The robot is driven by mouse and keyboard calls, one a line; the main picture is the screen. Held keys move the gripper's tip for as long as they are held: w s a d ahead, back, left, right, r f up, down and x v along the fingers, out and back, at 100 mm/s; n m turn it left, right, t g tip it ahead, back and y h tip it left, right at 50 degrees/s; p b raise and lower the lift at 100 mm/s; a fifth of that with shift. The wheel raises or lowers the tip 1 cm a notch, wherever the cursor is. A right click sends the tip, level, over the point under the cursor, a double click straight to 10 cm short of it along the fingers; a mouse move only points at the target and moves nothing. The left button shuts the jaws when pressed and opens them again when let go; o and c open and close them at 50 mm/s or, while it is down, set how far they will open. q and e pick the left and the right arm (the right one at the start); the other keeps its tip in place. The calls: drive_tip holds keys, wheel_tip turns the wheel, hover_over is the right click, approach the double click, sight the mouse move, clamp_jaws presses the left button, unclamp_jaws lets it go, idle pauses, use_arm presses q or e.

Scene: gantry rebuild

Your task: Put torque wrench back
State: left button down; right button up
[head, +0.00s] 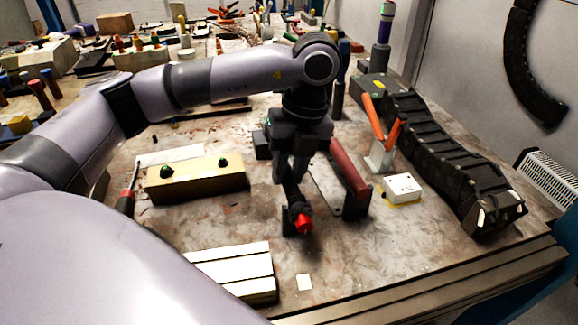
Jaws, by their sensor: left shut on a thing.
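My left gripper (291,172) points down over the middle of the workbench. It is shut on a dark tool with a bright red end, which looks like the torque wrench (302,221). The tool's red end points toward the front of the bench; the rest of it is partly hidden by the gripper. I cannot tell whether it touches the bench or a small dark block beside it. A dark red bar (348,166) on a black base stands just right of the gripper. My right gripper is not in view.
A yellowish box with two green knobs (196,179) lies left of the gripper. Orange-handled pliers (383,122), a white box (402,188) and a black cable chain (445,160) are on the right. A slotted pale block (232,268) is in front. The front-right bench is mostly clear.

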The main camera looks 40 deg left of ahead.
use_arm(q)
drive_tip(key=shift+f, duration=0.15)
drive_tip(key=c, duration=0.8)
unclamp_jaws()
drive_tip(key=r, duration=0.4)
drive_tip(key=w+d+r, duration=0.1)
drive_tip(key=r, duration=0.2)
drive_tip(key=shift+p, duration=0.4)
